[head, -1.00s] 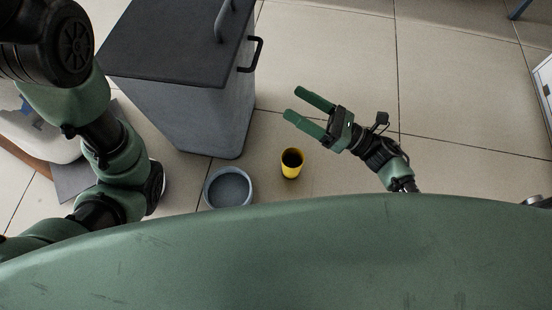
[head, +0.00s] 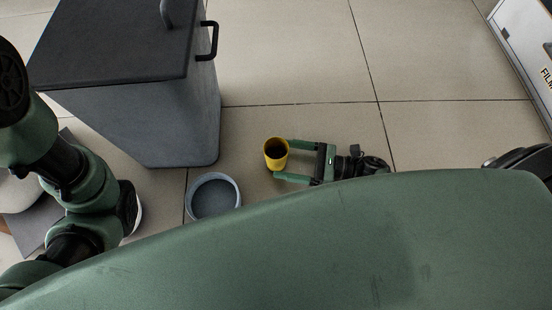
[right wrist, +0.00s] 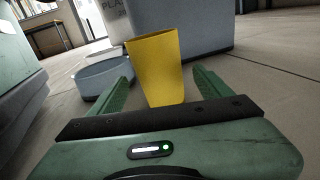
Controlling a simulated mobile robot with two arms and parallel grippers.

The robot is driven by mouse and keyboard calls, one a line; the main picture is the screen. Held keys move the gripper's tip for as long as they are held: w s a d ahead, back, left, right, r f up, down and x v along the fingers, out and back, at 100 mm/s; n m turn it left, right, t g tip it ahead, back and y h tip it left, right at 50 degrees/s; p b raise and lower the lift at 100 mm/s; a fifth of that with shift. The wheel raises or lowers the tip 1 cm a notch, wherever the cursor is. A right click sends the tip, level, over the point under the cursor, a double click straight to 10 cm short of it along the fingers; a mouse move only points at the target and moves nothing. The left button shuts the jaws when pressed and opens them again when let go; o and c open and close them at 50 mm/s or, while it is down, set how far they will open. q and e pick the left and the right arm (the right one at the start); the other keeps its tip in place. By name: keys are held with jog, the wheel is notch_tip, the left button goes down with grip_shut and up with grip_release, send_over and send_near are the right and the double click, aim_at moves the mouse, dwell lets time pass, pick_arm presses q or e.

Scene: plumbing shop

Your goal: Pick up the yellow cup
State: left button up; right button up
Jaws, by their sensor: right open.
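The yellow cup (head: 276,155) stands upright on the tiled floor in the head view, its dark opening facing up. It also shows in the right wrist view (right wrist: 157,68), in front of my right gripper and between the lines of its two fingers. My right gripper (head: 283,160) is open, with its green fingertips at the near right side of the cup. The fingers (right wrist: 158,88) show on either side of the cup's lower part in the wrist view. I cannot tell whether they touch it. My left arm is at the left of the head view; its gripper is not visible.
A grey-blue round bowl (head: 213,197) sits on the floor left of the cup. A large grey bin (head: 150,125) with a dark lid and handle stands behind them. A white cabinet (head: 520,50) is at the far right. The floor behind and right of the cup is clear.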

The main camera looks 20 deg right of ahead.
aim_at(268, 157)
jog(key=b+x, duration=0.2)
jog(key=x, duration=0.3)
jog(key=shift+w+a, duration=0.3)
jog(key=shift+a, duration=0.15)
jog(key=shift+r, duration=0.1)
jog(key=c, duration=1.5)
